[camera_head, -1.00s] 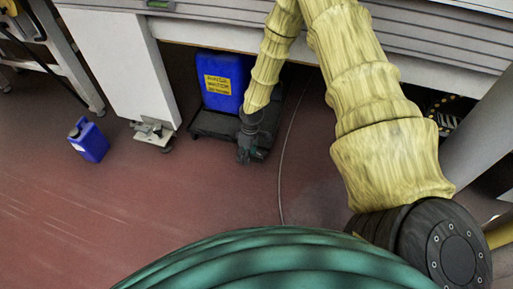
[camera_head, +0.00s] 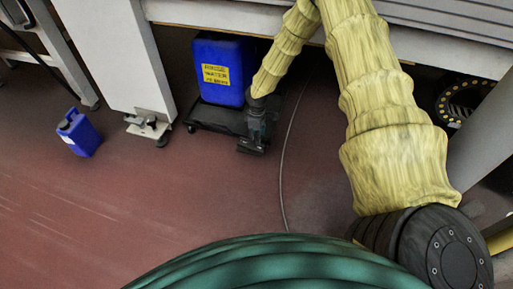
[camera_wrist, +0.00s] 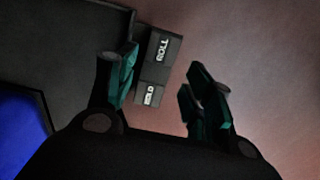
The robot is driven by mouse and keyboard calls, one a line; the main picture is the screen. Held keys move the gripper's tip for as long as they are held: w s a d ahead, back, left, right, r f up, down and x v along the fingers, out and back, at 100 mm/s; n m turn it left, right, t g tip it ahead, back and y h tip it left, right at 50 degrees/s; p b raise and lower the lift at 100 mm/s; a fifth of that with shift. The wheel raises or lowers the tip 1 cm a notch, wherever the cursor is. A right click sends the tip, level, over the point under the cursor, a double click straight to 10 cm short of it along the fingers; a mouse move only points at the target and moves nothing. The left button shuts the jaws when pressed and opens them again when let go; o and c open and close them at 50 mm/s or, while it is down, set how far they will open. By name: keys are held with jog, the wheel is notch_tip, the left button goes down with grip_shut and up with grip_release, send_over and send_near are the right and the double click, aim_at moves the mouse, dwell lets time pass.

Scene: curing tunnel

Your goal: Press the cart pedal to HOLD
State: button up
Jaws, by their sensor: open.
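The cart pedal (camera_wrist: 158,62) is a dark block at the edge of the low black cart. In the wrist view its larger part reads ROLL and its smaller part, nearer my gripper, reads HOLD. My gripper (camera_wrist: 162,88) is open, with one green-padded finger beside the pedal's left side and the other to its right over the floor. In the head view my gripper (camera_head: 252,147) points down at the cart's front right corner and hides most of the pedal. The black cart (camera_head: 205,116) carries a blue container (camera_head: 222,90) with a yellow label. I cannot tell whether a finger touches the pedal.
A white machine leg (camera_head: 118,60) with a metal foot stands left of the cart. A small blue jug (camera_head: 78,133) is on the floor farther left. A thin cable (camera_head: 284,165) runs along the floor right of the gripper. The red floor in front is clear.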

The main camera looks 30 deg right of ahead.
notch_tip(320, 180, down, 7)
jog(key=b, duration=0.2)
jog(key=shift+r+b, duration=0.15)
jog(key=shift+b, duration=0.2)
